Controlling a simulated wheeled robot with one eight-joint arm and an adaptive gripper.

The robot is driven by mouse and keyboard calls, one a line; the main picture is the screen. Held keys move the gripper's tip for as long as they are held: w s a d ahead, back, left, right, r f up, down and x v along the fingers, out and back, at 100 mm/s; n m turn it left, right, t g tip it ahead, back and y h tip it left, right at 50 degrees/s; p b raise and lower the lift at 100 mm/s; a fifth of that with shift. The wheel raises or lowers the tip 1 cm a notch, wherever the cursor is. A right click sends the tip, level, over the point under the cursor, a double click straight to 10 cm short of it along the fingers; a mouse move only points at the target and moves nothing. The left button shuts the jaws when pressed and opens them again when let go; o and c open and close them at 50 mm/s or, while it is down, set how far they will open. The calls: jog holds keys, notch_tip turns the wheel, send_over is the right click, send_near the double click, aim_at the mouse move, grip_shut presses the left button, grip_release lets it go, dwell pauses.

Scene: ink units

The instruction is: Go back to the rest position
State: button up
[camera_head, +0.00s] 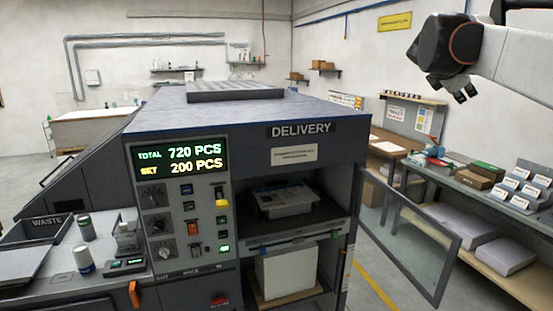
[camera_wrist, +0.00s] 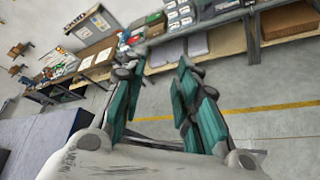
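My gripper (camera_head: 452,90) is raised at the upper right of the head view, in the air in front of the back wall and above the workbenches. In the wrist view my gripper (camera_wrist: 155,100) shows its two teal-padded fingers spread apart. Nothing is between them, and floor and benches show through the gap. It touches nothing that I can see.
The delivery machine (camera_head: 250,112) fills the middle, its glass door (camera_head: 435,250) swung open to the right. A paper stack (camera_head: 285,200) lies inside. A bench (camera_head: 470,185) with boxes stands at right. Cans (camera_head: 84,258) stand on the left counter. Open floor lies between machine and bench.

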jog(key=s+a+t+b, duration=0.2)
jog(key=s+a, duration=0.1)
jog(key=a, duration=0.7)
jog(key=s+a+f+m+g+y+b, duration=0.1)
jog(key=s+a+f+m+y+b, duration=0.3)
jog(key=f, duration=1.5)
jog(key=s+a+f+m+g+y+b, duration=0.1)
jog(key=s+a+f+m+y+b, duration=0.2)
jog(key=s+a+f+m+b, duration=0.3)
jog(key=s+a+f+m+g+y+b, duration=0.1)
jog(key=s+a+f+m+y+b, duration=0.3)
jog(key=f, duration=2.8)
jog(key=s+a+m+b, duration=0.1)
jog(key=s+a, duration=0.3)
jog(key=s, duration=0.3)
jog(key=s+a+b, duration=0.2)
jog(key=s+a, duration=0.2)
jog(key=s, duration=0.3)
jog(key=shift+s+m+y, duration=0.25)
jog(key=shift+m+y, duration=0.05)
jog(key=shift+m, duration=0.1)
